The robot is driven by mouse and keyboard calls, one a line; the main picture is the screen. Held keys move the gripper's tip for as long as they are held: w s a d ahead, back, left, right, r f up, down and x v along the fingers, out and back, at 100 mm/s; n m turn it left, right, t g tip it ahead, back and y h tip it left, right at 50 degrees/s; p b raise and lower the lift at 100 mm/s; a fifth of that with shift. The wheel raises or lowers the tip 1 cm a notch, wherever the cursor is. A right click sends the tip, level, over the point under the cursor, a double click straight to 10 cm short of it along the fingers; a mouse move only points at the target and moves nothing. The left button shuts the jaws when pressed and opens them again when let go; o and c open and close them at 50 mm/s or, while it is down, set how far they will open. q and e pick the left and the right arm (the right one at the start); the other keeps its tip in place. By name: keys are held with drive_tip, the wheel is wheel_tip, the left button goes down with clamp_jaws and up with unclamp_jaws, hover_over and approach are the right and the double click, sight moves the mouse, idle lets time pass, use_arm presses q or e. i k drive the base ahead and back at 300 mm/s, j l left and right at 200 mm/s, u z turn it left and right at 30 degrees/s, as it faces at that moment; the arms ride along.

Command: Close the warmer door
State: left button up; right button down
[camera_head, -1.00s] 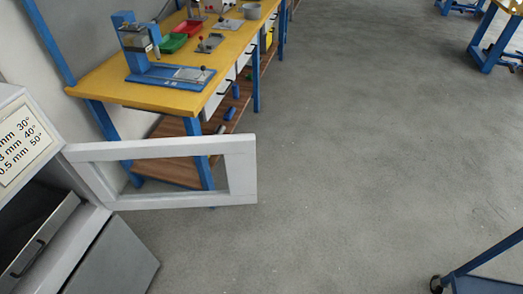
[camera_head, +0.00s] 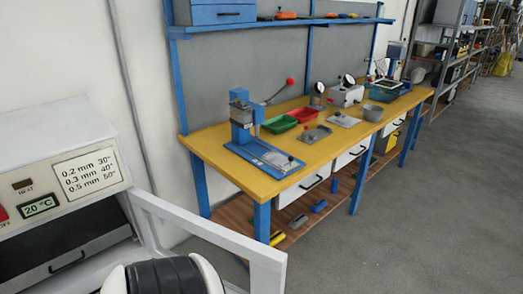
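The warmer (camera_head: 62,160) stands at the left edge, with a label of thicknesses and times, a display reading 20 °C and a dark opening with a handled drawer. Its door (camera_head: 205,232), a white frame, stands open and reaches out to the right toward the workbench. A black and white part of my arm (camera_head: 165,275) shows at the bottom, in front of the door's lower part. Neither gripper's fingers show.
A yellow-topped workbench (camera_head: 265,190) with a blue press (camera_head: 242,125), red and green trays and instruments stands behind the door. Shelving (camera_head: 455,65) stands at the far right. Grey floor (camera_head: 440,220) is clear at the lower right.

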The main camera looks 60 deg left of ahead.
sight(267, 265)
drive_tip(key=i+l+u, duration=0.2)
drive_tip(key=i, duration=0.2)
drive_tip(key=i+l+u, duration=0.15)
drive_tip(key=i, duration=0.3)
drive_tip(key=i+u, duration=0.15)
drive_tip(key=u, duration=0.35)
drive_tip(key=i+u, duration=0.2)
drive_tip(key=u, duration=0.3)
drive_tip(key=i+u, duration=0.2)
drive_tip(key=u, duration=0.3)
drive_tip(key=i+l+u, duration=0.15)
drive_tip(key=u, duration=0.35)
drive_tip(key=i+u, duration=0.15)
drive_tip(key=u, duration=0.35)
drive_tip(key=i+u, duration=0.2)
drive_tip(key=u, duration=0.25)
drive_tip(key=i+l+u, duration=0.15)
drive_tip(key=u, duration=0.35)
drive_tip(key=i+l+u, duration=0.1)
drive_tip(key=u, duration=0.4)
drive_tip(key=l+u, duration=0.3)
drive_tip(key=u, duration=0.2)
drive_tip(key=i+l, duration=0.05)
